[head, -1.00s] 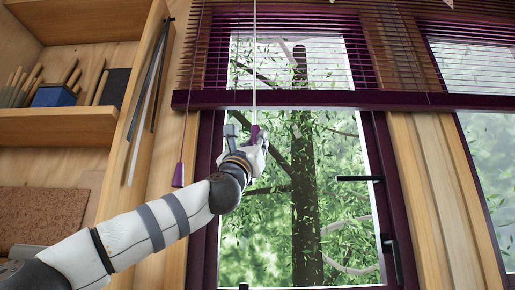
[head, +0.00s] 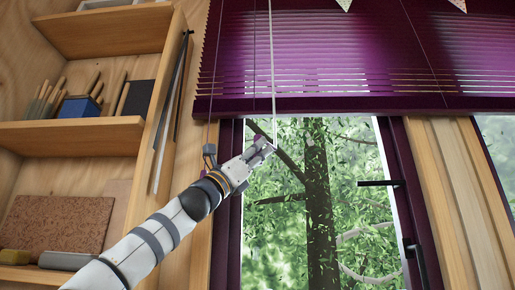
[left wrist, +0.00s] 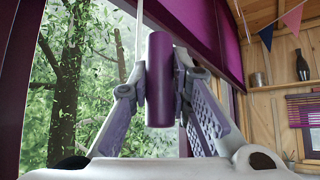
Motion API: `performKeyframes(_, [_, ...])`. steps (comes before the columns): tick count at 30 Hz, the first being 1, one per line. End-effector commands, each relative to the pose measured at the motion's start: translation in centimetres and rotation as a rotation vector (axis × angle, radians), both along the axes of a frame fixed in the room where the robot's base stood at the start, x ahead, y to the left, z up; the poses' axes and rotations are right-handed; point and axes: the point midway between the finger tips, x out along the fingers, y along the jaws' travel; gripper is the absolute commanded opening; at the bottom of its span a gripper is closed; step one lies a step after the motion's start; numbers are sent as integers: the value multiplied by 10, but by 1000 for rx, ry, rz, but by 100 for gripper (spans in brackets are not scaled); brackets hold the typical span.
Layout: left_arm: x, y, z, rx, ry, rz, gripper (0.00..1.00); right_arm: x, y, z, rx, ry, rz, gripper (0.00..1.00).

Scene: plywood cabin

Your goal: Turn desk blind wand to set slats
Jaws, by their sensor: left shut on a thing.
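The purple blind (head: 320,50) hangs over the upper window in the head view. Its slats are tilted, showing broad purple faces with thin light gaps in the lower rows. The white wand (head: 272,70) hangs in front of the blind down to my left gripper (head: 268,147). In the left wrist view my left gripper (left wrist: 160,90) is shut on the wand's purple handle (left wrist: 160,75), which stands upright between the two fingers. The white rod (left wrist: 138,35) also shows there. In the head view the fingers mostly hide the handle. My right gripper is out of view.
Wooden shelves (head: 85,135) with a blue pencil holder (head: 80,107) stand at left. A black window handle (head: 378,183) is right of the gripper.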

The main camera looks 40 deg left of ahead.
Motion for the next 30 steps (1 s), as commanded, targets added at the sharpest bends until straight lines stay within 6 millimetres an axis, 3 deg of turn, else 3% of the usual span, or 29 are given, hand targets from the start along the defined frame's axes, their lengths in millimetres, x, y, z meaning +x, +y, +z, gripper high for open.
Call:
performKeyframes(18, [-2, 8, 3, -16, -3, 13, 0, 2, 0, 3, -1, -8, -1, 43])
performKeyframes(19, [-2, 8, 3, -16, -3, 13, 22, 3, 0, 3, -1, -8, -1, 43])
performKeyframes(21, [-2, 8, 3, -16, -3, 13, 38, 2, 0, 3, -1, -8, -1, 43])
performKeyframes(30, [-1, 5, 1, -9, -1, 8, 38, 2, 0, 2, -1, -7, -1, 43])
